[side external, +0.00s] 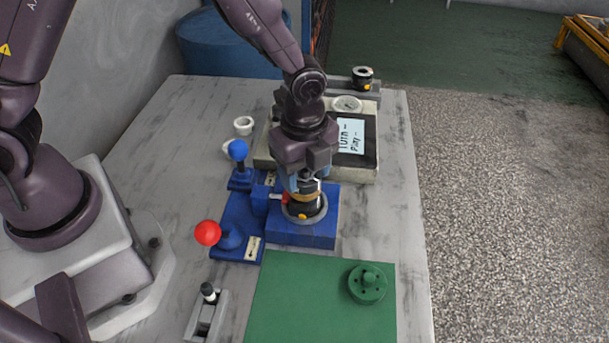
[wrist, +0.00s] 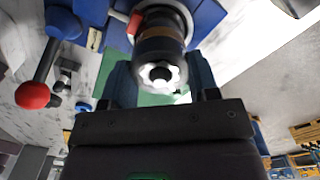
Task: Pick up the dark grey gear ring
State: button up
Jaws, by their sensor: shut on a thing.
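My gripper (side external: 304,184) points down over a stacked round assembly on the blue fixture (side external: 303,232) in the side external view. The stack shows a dark body, a brass-coloured band and a grey flange (side external: 290,217) at its base. In the wrist view, the dark gear ring (wrist: 147,76) with a bright toothed opening is at the near end of the stack. My gripper's fingers (wrist: 161,82) are on either side of it, shut on it. The ring appears in line with the stack; whether it is lifted clear cannot be told. In the side external view the fingers largely hide it.
A red-knobbed lever (side external: 208,233) and a blue-knobbed lever (side external: 238,150) stand close left of the fixture. A green plate (side external: 300,300) with a green flanged part (side external: 368,284) lies in front. A labelled tray (side external: 367,160) is behind. The table's right side is clear.

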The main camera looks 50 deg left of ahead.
jog(key=shift+r, duration=0.45)
notch_tip(320, 180, up, 2)
jog(key=shift+r, duration=0.15)
jog(key=s+a+r, duration=0.4)
jog(key=s+r, duration=0.6)
jog(key=s, duration=0.3)
jog(key=shift+s, duration=0.2)
jog(key=shift+r, duration=0.75)
